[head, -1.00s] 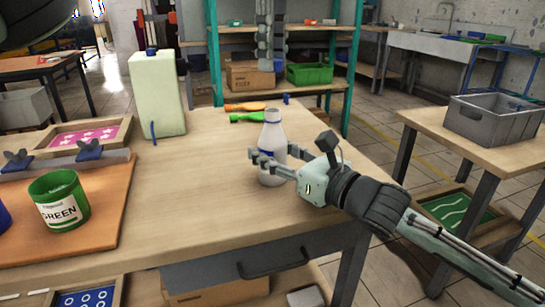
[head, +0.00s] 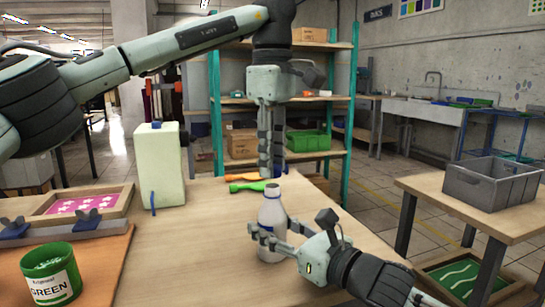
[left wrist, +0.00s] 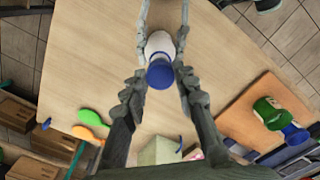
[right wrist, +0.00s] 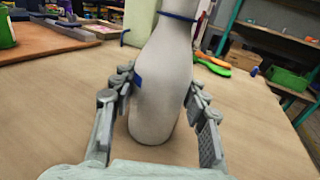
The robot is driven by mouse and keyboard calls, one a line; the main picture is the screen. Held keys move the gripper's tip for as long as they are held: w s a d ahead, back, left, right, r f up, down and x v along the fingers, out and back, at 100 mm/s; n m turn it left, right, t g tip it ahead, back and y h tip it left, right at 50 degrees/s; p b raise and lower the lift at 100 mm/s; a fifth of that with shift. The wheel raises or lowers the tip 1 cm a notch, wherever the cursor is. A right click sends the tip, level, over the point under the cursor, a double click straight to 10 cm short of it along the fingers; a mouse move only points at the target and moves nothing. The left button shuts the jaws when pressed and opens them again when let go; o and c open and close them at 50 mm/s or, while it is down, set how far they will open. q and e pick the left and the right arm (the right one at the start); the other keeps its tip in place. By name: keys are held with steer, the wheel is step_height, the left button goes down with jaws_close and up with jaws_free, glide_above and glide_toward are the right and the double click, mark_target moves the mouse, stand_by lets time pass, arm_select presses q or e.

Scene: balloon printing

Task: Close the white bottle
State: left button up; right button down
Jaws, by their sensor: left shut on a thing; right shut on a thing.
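The white bottle (head: 271,230) stands upright on the wooden table, with a blue band at its neck. My right gripper (head: 264,240) is shut around its body from the right; the right wrist view shows a finger on each side of the bottle (right wrist: 155,95). My left gripper (head: 271,172) points straight down above the bottle, shut on the blue cap (left wrist: 160,75). In the left wrist view the cap lines up with the bottle (left wrist: 159,44) and hides its mouth. I cannot tell whether the cap touches or sits on the mouth.
A pale green canister (head: 160,165) stands left of the bottle. Orange and green tools (head: 246,186) lie behind it. A green paint tub (head: 50,275) and a pink screen frame (head: 85,205) are at the left. A grey crate (head: 492,184) sits on another table at the right.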

mark_target(272, 185)
arm_select(q)
steer(key=shift+f, duration=0.1)
steer(key=shift+f, duration=0.8)
steer(key=shift+f, duration=0.6)
steer(key=m, duration=0.5)
steer(key=shift+m, duration=0.4)
steer(key=m, duration=0.9)
steer(key=shift+m, duration=0.4)
steer(key=m, duration=0.3)
steer(key=shift+m, duration=0.4)
